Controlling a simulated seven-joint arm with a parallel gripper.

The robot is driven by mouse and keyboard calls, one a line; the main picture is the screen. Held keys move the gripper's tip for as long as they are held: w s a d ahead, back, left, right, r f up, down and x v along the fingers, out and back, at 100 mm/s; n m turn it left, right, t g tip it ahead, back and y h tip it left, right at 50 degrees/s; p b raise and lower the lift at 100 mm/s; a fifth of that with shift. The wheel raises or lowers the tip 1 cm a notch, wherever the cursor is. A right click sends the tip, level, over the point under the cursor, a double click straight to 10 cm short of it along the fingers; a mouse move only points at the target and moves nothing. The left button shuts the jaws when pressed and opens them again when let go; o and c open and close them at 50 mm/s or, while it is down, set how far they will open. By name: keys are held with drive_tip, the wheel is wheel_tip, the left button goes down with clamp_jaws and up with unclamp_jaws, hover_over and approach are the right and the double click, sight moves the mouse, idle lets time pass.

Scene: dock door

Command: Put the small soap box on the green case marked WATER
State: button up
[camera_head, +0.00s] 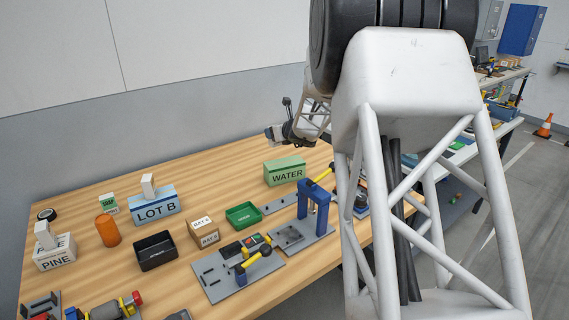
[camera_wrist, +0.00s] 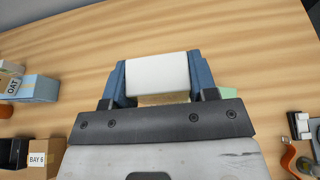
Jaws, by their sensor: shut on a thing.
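My gripper (camera_head: 273,133) is above the table, slightly up and left of the green WATER case (camera_head: 285,171) in the head view. In the wrist view its two blue fingers (camera_wrist: 158,80) are shut on a small white box (camera_wrist: 157,70), held between them. No label on that box is readable, so I cannot confirm that it is the soap box. The WATER case stands on the table with a bare top. A bit of green, likely the case (camera_wrist: 227,93), shows beside the right finger in the wrist view; the rest is hidden.
A blue LOT B case (camera_head: 155,207) and a PINE case (camera_head: 55,254) each bear a small white box. A green tray (camera_head: 242,216), a black tray (camera_head: 155,251), a BAY 6 box (camera_head: 204,234) and a blue press (camera_head: 314,205) stand nearer. Bare wood lies behind the WATER case.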

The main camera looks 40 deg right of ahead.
drive_tip(key=r, duration=0.1)
hover_over(285, 162)
drive_tip(key=shift+r, duration=0.15)
drive_tip(key=shift+f, duration=3.15)
drive_tip(key=shift+f, duration=1.9)
drive_tip(key=shift+f, duration=0.15)
drive_tip(key=o, duration=1)
drive_tip(key=shift+c, duration=0.2)
drive_tip(key=shift+r, duration=0.2)
